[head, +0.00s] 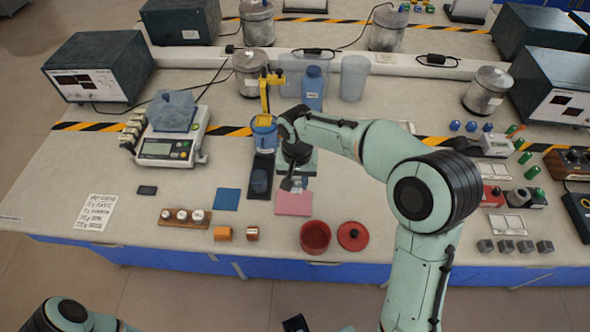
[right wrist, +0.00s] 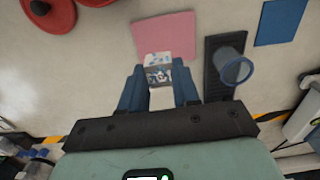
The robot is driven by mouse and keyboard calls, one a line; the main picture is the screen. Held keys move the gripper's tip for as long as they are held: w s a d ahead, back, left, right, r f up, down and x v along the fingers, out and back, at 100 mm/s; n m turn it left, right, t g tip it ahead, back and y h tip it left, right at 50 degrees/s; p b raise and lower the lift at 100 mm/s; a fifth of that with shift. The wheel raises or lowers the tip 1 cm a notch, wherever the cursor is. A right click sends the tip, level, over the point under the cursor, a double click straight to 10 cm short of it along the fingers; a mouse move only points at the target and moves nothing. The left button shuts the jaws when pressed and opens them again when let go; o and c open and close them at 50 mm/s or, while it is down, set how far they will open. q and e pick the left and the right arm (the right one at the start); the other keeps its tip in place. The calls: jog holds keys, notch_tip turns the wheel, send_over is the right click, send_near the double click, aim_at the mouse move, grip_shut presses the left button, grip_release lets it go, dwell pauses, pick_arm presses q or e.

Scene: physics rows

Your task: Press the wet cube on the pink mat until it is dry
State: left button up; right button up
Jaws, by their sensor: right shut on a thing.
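The pink mat (head: 293,203) lies flat on the table near its front edge, and it shows in the right wrist view (right wrist: 167,33). My right gripper (head: 291,184) is at the mat's far edge in the head view. In the right wrist view its blue fingers are shut on a small pale cube (right wrist: 158,70) with blue spots on its face. The cube overlaps the mat's edge in that view; I cannot tell whether it touches the mat. Of my left arm only a part shows at the bottom left, and its gripper cannot be made out clearly.
A dark tray (head: 261,186) with a blue cup and a blue cloth (head: 227,199) lie left of the mat. A red bowl (head: 315,237) and red lid (head: 353,236) stand in front on the right. A scale (head: 168,149) stands at the left.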

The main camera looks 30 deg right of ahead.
jog(key=shift+d+f, duration=0.3)
jog(key=shift+f, duration=0.2)
jog(key=shift+a+f+b, duration=0.15)
jog(key=shift+f+b, duration=0.4)
jog(key=shift+f, duration=0.2)
jog(key=shift+f+b, duration=1.5)
jog(key=shift+f, duration=0.55)
pick_arm(q)
jog(key=f, duration=0.1)
jog(key=s+f, duration=0.1)
jog(key=f, duration=0.2)
jog(key=shift+s+d, duration=0.1)
jog(key=shift+s, duration=0.2)
pick_arm(e)
jog(key=o, duration=0.4)
jog(key=c, duration=0.4)
jog(key=shift+o, duration=0.2)
